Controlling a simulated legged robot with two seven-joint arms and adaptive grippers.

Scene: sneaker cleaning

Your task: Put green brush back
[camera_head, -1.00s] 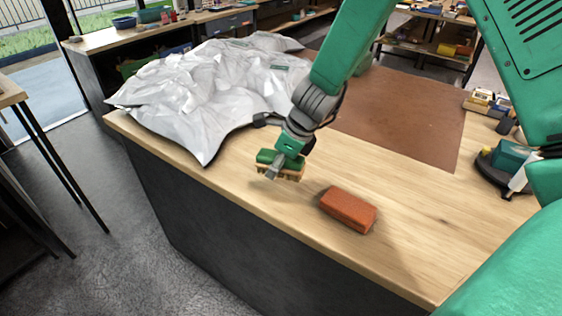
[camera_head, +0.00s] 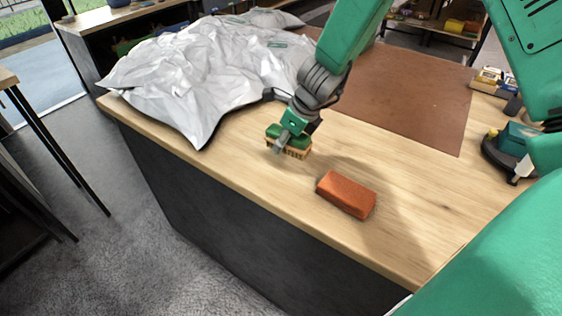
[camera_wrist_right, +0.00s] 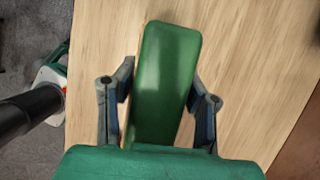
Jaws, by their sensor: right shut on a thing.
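The green brush (camera_head: 289,140) has a green back and tan bristles that point down. My right gripper (camera_head: 284,143) is shut on it, and the brush is at or just above the wooden table; I cannot tell whether the bristles touch. In the right wrist view the brush's smooth green back (camera_wrist_right: 165,80) lies lengthwise between the two fingers of the right gripper (camera_wrist_right: 160,110). The brush's underside is hidden there. My left gripper is not seen in the head view.
An orange-red brick-like block (camera_head: 346,194) lies on the wooden table (camera_head: 420,215), right of the brush. Crumpled white sheeting (camera_head: 205,75) covers the table's left part. A brown mat (camera_head: 410,95) lies behind. A dark round holder (camera_head: 500,152) stands at the right. The table's front edge is close.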

